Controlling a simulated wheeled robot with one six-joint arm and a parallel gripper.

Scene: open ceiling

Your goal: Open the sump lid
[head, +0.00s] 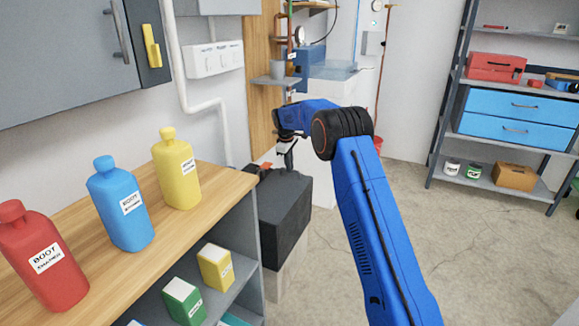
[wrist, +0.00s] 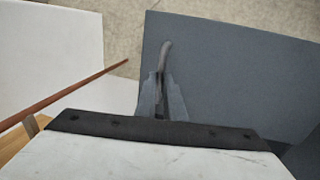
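The sump shows in the head view as a dark grey box with a flat lid (head: 277,197) on top, standing beyond the wooden worktop. The lid looks down and level. My gripper (head: 288,160) is over the far part of the lid, pointing down. In the wrist view a dark grey panel (wrist: 235,70), which looks like the lid, fills the right side. A thin curved grey bar (wrist: 166,58) runs along its left edge. My gripper's fingers (wrist: 161,95) are close together on both sides of the bar's near end. Whether they press on it is unclear.
A worktop (head: 225,187) with red, blue and yellow bottles stands on the left, beside the box. A white block (head: 330,110) stands behind the box. A shelf rack (head: 450,130) is at the far right. The floor right of my arm is clear.

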